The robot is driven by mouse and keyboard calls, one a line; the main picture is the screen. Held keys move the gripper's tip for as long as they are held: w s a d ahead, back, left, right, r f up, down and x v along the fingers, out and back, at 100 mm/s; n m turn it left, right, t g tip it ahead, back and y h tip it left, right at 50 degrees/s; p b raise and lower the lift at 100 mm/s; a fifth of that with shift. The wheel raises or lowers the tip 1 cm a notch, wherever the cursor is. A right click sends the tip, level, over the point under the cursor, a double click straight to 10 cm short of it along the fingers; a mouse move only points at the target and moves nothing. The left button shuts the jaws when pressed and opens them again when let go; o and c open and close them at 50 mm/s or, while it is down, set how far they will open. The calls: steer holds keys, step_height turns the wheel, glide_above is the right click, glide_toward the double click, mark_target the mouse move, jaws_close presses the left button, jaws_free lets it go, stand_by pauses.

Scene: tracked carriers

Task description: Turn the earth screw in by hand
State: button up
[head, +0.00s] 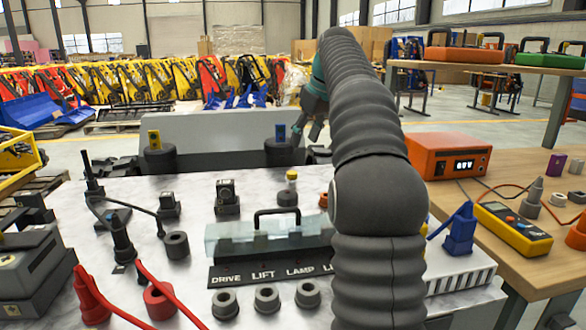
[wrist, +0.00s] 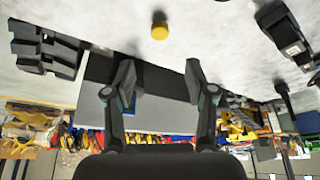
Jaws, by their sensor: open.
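A small yellow-capped knob (head: 291,178) stands upright by a dark round base on the white marbled top, behind the clear cover; it may be the earth screw, but I cannot tell for sure. In the wrist view a yellow round cap (wrist: 160,27) lies beyond my fingertips, between their lines. My gripper (head: 306,132) is behind and above the knob in the head view, partly hidden by my arm. In the wrist view my gripper (wrist: 160,78) has its two fingers wide apart, with nothing between them, clear of the yellow cap.
A clear cover with a black handle (head: 277,216) stands behind a labelled strip. Dark posts with a yellow tag (head: 154,139) and a blue tag (head: 280,132) stand at the back. Plugs and red cables crowd the left. An orange meter box (head: 448,157) sits on the right bench.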

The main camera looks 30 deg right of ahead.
mark_target(293, 172)
steer(key=x, duration=1.1)
jaws_close()
